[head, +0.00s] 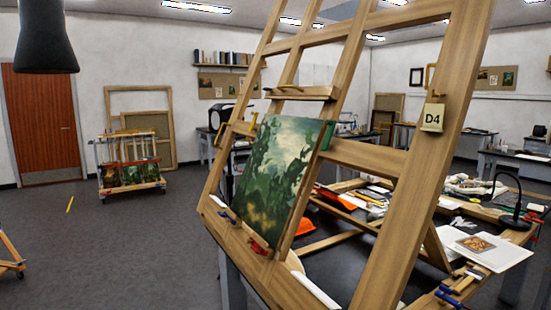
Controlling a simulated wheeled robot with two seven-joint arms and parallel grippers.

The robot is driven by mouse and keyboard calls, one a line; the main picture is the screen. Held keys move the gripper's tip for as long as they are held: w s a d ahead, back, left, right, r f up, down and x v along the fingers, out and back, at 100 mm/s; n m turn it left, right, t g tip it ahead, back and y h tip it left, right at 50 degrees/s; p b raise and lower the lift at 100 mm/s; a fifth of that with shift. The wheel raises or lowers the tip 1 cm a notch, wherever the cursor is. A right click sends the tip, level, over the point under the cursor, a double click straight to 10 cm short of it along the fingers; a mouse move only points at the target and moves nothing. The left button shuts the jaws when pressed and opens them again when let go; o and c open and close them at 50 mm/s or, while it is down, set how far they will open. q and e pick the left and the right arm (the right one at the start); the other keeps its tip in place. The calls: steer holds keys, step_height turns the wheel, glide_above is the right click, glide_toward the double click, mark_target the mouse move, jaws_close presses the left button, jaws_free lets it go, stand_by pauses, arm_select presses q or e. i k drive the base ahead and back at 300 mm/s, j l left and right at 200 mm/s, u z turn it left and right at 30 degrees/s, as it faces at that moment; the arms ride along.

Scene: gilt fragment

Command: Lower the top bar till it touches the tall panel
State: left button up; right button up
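A large wooden easel stands close in front of me, leaning. A tall panel (275,170), painted with dark green foliage and a pale sky, stands upright on its lower ledge (248,240). The top bar (308,94) is a short wooden crosspiece with a dark handle-like part on it. It sits above the panel's top edge, with a visible gap between them. A green clip (327,135) is at the panel's right edge and a yellow one (253,120) near its upper left. Neither of my grippers shows.
A yellow D4 tag (432,117) hangs on the easel's right upright. A cluttered worktable (335,258) with a black lamp (516,205) is behind and right. A painting cart (130,175) stands at the left rear. Grey floor (120,245) is open on the left.

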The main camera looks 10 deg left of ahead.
mark_target(325, 93)
steer(key=k+j, duration=0.1)
steer(key=j, duration=0.55)
steer(key=j+z, duration=0.1)
steer(key=j, duration=0.55)
steer(key=i+j+z, duration=0.1)
steer(key=j, duration=0.2)
steer(key=i+j, duration=0.2)
steer(key=j, duration=0.15)
steer(key=i+j+z, duration=0.25)
steer(key=j, duration=0.4)
steer(key=i+j, duration=0.2)
steer(key=j, duration=0.15)
steer(key=i+j+z, duration=0.1)
steer(key=j, duration=0.25)
steer(key=i+j+z, duration=0.1)
steer(key=i+j, duration=0.15)
steer(key=j, duration=0.15)
steer(key=i+j+z, duration=0.1)
steer(key=j, duration=0.3)
steer(key=i+j+z, duration=0.1)
steer(key=j, duration=0.3)
steer(key=i+j+z, duration=0.1)
steer(key=j, duration=0.3)
steer(key=i+j+z, duration=0.25)
steer(key=i+j, duration=0.4)
